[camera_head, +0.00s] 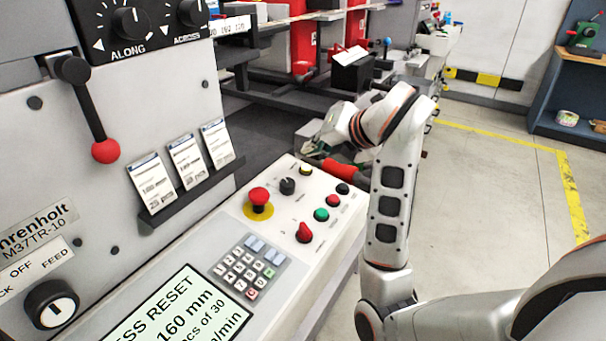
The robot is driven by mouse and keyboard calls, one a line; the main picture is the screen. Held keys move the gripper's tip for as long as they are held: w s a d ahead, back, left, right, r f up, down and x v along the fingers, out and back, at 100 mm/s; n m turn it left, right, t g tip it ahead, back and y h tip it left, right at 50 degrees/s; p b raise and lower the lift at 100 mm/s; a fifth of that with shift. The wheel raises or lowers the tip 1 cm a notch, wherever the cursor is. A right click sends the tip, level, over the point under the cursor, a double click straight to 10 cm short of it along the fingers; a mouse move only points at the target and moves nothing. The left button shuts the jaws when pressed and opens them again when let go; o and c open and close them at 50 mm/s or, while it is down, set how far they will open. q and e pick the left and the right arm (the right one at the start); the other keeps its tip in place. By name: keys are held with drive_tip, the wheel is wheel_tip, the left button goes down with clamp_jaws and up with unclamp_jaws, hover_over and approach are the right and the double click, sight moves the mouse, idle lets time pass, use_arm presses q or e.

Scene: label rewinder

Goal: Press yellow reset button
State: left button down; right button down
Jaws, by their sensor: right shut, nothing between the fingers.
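The control panel (333,240) slopes across the middle of the head view. A small yellow button (306,170) sits near its far edge. My right gripper (312,150) is shut and empty, just beyond and above this button. It looks close to the button, but I cannot tell whether it touches. My right forearm stands over the panel's right side, with the wrist bent left. The display (165,308) is partly cut off and shows "SS RESET" and "160 mm". My left gripper is not in view.
A red mushroom button (259,197) on a yellow disc, a black knob (287,186), a green button (321,214), a red switch (304,232) and a keypad (246,266) share the panel. A red-ball lever (106,151) hangs at left. Open floor (500,220) lies right.

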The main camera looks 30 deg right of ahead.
sight(306, 169)
drive_tip(key=shift+w+a+f+b, duration=0.15)
drive_tip(key=shift+f+b, duration=0.2)
drive_tip(key=shift+f, duration=0.6)
drive_tip(key=shift+r, duration=0.1)
idle(0.5)
drive_tip(key=shift+f, duration=0.55)
